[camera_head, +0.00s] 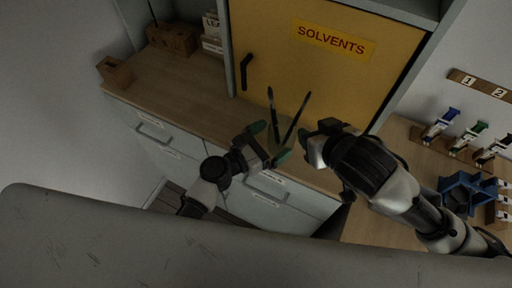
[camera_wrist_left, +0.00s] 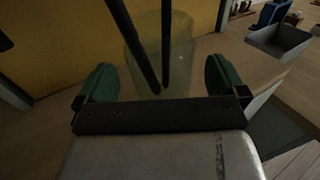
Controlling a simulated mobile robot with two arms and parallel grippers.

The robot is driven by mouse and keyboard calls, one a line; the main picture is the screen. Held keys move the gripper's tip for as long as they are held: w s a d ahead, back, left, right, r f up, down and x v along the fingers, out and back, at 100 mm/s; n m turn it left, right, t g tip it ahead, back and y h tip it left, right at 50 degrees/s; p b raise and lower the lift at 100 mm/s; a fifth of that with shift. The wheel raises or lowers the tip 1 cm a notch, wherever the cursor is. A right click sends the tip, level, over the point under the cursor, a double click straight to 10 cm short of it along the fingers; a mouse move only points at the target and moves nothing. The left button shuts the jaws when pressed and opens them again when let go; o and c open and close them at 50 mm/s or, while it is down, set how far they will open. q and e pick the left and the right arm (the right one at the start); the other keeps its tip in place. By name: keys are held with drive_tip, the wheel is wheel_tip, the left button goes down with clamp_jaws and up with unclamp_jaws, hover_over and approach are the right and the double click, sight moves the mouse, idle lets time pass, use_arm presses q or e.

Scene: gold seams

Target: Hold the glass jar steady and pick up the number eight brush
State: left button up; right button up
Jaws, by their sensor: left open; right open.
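The clear glass jar (camera_wrist_left: 184,62) stands upright on the wooden counter, faint in the head view (camera_head: 286,146). Two dark brushes lean out of it, a left one (camera_head: 272,106) and a right one (camera_head: 296,119); no number is readable on either. My left gripper (camera_head: 270,142) is open, its green fingertips on either side of the jar's near side in the left wrist view (camera_wrist_left: 160,80); contact cannot be told. My right gripper (camera_head: 306,140) is open just right of the jar and brushes; its fingers are partly hidden by its own body.
A yellow cabinet door (camera_head: 325,75) marked SOLVENTS stands close behind the jar. At the right are numbered racks with coloured clips (camera_head: 440,125) and a blue holder (camera_head: 465,190).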

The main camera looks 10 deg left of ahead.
use_arm(q)
drive_tip(key=shift+x, duration=1.85)
drive_tip(key=c, duration=1)
use_arm(e)
drive_tip(key=shift+w+r, duration=0.2)
drive_tip(key=shift+w, duration=0.15)
drive_tip(key=shift+c, duration=0.2)
drive_tip(key=m+g+h, duration=0.2)
drive_tip(key=m+g, duration=0.1)
drive_tip(key=g, duration=0.2)
approach(309, 96)
drive_tip(key=f, duration=0.1)
drive_tip(key=x, duration=1.2)
drive_tip(key=shift+w+r, duration=0.1)
